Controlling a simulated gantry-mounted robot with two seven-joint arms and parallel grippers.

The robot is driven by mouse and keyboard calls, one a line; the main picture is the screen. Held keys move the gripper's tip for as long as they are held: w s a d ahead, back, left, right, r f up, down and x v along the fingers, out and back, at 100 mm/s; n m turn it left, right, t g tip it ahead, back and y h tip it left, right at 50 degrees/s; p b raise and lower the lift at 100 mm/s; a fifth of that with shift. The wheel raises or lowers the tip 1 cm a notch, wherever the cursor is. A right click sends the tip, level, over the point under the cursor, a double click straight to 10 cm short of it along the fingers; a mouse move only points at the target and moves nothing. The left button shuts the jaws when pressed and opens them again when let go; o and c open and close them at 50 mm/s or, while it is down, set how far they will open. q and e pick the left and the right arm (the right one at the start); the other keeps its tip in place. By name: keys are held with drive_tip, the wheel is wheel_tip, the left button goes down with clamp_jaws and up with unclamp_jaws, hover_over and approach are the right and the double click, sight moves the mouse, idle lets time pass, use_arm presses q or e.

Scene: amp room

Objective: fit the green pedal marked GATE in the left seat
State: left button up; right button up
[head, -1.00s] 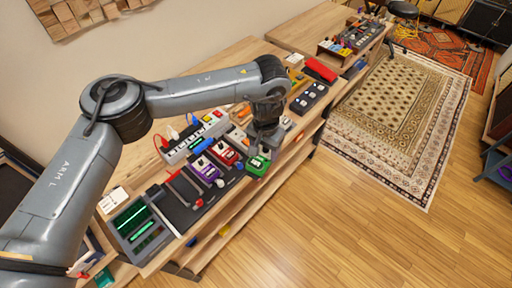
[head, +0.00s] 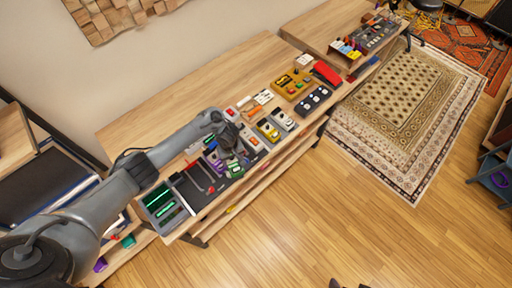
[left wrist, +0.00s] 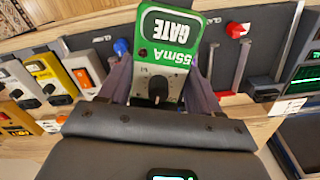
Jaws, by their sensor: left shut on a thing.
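The green pedal marked GATE (left wrist: 170,38) is in my left gripper (left wrist: 163,88), with a finger on each side of it in the left wrist view. In the left wrist view the pedal is between a blue knob (left wrist: 121,47) and a red knob (left wrist: 236,30). An open stretch of the board with rails (left wrist: 265,50) shows to its right. The pedal's underside contact is hidden.
A device with green-lit screens (head: 163,204) stands at the board's left end. Yellow (head: 268,130) and white (head: 284,120) pedals stand farther right. The wooden table behind is mostly bare.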

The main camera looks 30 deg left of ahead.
use_arm(q)
drive_tip(key=s+a+f+n+p, duration=0.1)
drive_tip(key=s+a+n+p, duration=0.3)
drive_tip(key=s+a, duration=0.75)
use_arm(e)
wheel_tip(320, 180, up, 5)
use_arm(q)
drive_tip(key=f+b, duration=0.1)
drive_tip(key=b, duration=0.1)
drive_tip(key=a+f+b, duration=0.1)
drive_tip(key=f+b, duration=0.1)
drive_tip(key=w+a+f+b, duration=0.1)
drive_tip(key=f+b, duration=0.1)
drive_tip(key=b, duration=0.1)
drive_tip(key=shift+w, duration=0.1)
drive_tip(key=shift+f+b, duration=0.4)
drive_tip(key=shift+f, duration=0.55)
use_arm(e)
wheel_tip(320, 180, down, 8)
drive_tip(key=shift+r, duration=0.15)
drive_tip(key=shift+r, duration=0.1)
use_arm(q)
drive_tip(key=shift+p, duration=0.45)
use_arm(e)
drive_tip(key=shift+r, duration=0.35)
drive_tip(key=shift+d, duration=0.1)
use_arm(q)
drive_tip(key=shift+p, duration=0.4)
use_arm(e)
drive_tip(key=shift+r, duration=0.4)
